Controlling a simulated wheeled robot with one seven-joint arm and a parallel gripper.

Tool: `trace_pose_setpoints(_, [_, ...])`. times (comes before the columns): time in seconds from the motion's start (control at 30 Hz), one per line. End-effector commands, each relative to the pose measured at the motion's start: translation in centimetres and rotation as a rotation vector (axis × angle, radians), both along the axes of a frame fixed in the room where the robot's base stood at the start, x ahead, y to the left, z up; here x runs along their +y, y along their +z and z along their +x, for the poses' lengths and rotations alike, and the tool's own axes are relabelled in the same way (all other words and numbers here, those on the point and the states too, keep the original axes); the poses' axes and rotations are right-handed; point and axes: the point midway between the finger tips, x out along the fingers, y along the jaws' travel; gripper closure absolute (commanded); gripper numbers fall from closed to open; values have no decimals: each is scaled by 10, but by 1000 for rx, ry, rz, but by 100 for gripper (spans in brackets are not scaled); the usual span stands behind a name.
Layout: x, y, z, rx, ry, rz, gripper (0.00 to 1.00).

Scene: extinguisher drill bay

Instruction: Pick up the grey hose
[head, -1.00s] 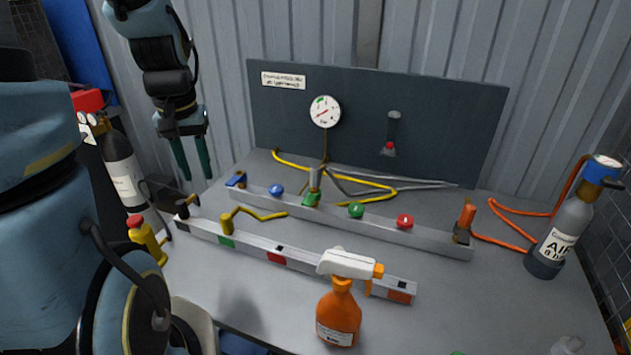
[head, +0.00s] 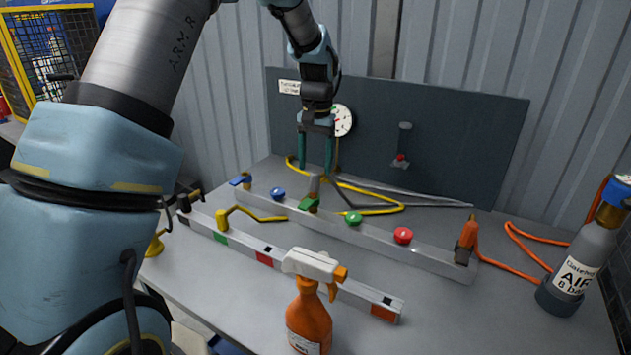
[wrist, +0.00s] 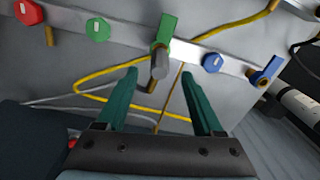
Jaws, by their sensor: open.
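The thin grey hose (head: 415,198) lies on the bench behind the metal rail, beside a yellow hose (head: 385,208). In the wrist view the grey hose (wrist: 62,103) runs at the left, crossing near the yellow one. A grey cylindrical end (head: 314,184) stands by the green valve (head: 309,203) on the rail. In the wrist view this grey end (wrist: 159,67) appears between my fingertips, apart from both. Whether it joins the grey hose is unclear. My gripper (head: 315,168) points down, open and empty, above the rail's back side; its green fingers also show in the wrist view (wrist: 158,76).
A dark panel with a gauge (head: 343,120) stands close behind my gripper. Blue (head: 278,194), green and red knobs (head: 403,236) line the rail. An orange spray bottle (head: 309,315) stands in front, and an air cylinder (head: 572,262) with an orange hose stands right.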

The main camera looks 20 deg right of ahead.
Motion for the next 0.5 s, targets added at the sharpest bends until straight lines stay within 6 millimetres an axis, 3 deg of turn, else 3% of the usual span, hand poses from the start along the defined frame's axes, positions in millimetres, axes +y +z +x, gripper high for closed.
trace_pose_setpoints(0.17, [0,-11,0,2,1,1,31])
trace_pose_setpoints(0.5, [0,-54,1,-1,1,0,31])
